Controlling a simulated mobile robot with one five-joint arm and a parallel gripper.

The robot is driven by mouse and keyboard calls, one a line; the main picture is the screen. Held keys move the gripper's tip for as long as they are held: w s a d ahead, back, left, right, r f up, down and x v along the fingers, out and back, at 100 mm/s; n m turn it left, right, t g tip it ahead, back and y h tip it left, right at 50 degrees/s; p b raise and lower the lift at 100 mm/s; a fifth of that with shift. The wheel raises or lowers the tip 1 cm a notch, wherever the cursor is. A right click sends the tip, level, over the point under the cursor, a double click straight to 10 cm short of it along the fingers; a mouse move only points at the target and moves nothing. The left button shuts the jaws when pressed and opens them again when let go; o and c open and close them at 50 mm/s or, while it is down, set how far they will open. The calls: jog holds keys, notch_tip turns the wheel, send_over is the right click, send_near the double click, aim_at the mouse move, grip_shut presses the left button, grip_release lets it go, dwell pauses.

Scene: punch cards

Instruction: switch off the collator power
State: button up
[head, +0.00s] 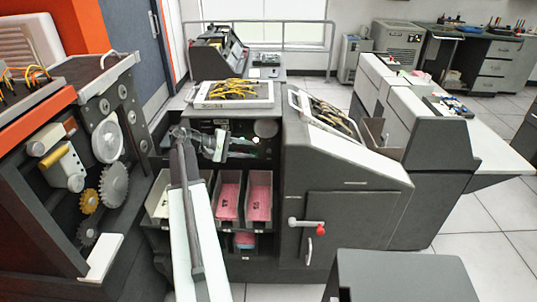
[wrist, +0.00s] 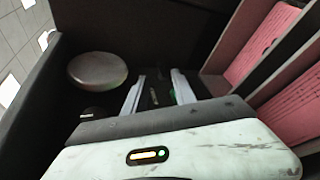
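The collator (head: 345,170) is a dark grey machine with card bins in its front and a wired panel on top. Its recessed dark front panel (head: 283,148) carries a round grey disc (head: 265,128), also seen at the left of the wrist view (wrist: 97,68). My gripper (head: 243,148) reaches across that recess, above the bins. In the wrist view, its two pale fingers (wrist: 157,88) are apart. A small dark part with a light mark (wrist: 154,97) shows between them, and a green glow beside it; I cannot tell whether this is the power switch. No contact is visible.
Bins of pink cards (head: 229,195) sit just below the gripper, and their pink stacks (wrist: 265,40) fill the wrist view's right. A red-knobbed handle (head: 320,228) juts from the collator's door. A geared machine (head: 85,170) stands close at left.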

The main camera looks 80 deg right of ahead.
aim_at(269, 152)
jog(key=b+x, duration=0.2)
jog(key=x, duration=0.5)
jog(key=shift+f+b, duration=0.15)
jog(key=shift+b, duration=0.15)
